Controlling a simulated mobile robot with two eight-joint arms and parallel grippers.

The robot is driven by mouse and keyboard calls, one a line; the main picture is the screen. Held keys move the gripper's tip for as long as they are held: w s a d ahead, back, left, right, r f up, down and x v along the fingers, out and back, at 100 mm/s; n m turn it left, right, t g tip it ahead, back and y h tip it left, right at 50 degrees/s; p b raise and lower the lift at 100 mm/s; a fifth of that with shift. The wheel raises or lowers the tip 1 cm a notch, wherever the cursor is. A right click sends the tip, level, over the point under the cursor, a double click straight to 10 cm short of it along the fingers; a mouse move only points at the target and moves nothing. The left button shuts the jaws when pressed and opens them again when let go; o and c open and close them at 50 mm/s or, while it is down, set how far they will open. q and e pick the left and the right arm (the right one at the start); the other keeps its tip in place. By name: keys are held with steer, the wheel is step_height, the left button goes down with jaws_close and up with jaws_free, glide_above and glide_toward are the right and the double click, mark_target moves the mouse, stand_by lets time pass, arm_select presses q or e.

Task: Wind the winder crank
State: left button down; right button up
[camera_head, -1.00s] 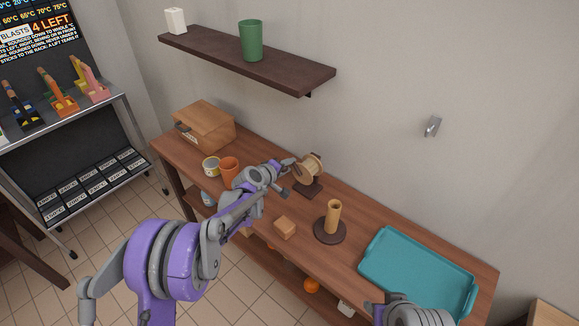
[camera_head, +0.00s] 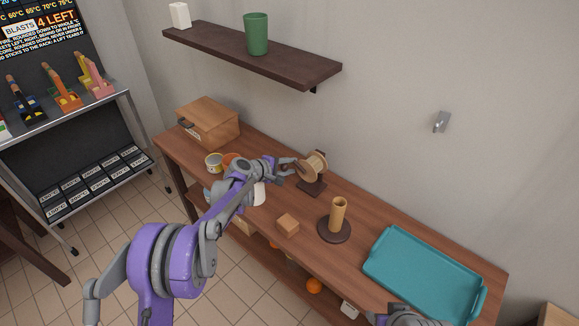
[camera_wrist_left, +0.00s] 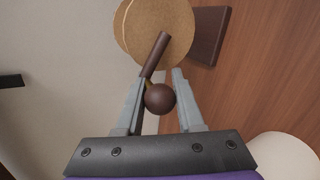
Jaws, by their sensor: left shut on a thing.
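The winder has a tan wooden spool (camera_head: 314,165) and a dark base (camera_head: 312,187), and stands toward the back of the wooden workbench. In the left wrist view the spool (camera_wrist_left: 165,30) is at the top, with a dark brown crank arm (camera_wrist_left: 155,55) across its face. The crank ends in a round brown knob (camera_wrist_left: 160,98). My left gripper (camera_head: 292,166) is at the spool's left side. In the wrist view its two fingers (camera_wrist_left: 160,80) stand on either side of the crank, shut on the knob. My right gripper's fingers are out of view; only part of that arm shows.
A wooden box (camera_head: 208,122), a small can (camera_head: 214,162) and a partly hidden orange cup (camera_head: 231,158) stand left. A small wooden block (camera_head: 288,224), a peg stand (camera_head: 336,225) and a teal tray (camera_head: 420,275) are nearer and right. A shelf (camera_head: 250,58) hangs above.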

arm_select(q)
steer(key=shift+d, duration=0.15)
steer(key=c, duration=0.5)
jaws_free()
steer(key=shift+s, duration=0.1)
steer(key=shift+c, duration=0.2)
steer(key=v, duration=1)
steer(key=shift+s+a+r+b, duration=0.15)
steer(key=shift+a+r+b, duration=0.15)
steer(key=shift+b, duration=0.1)
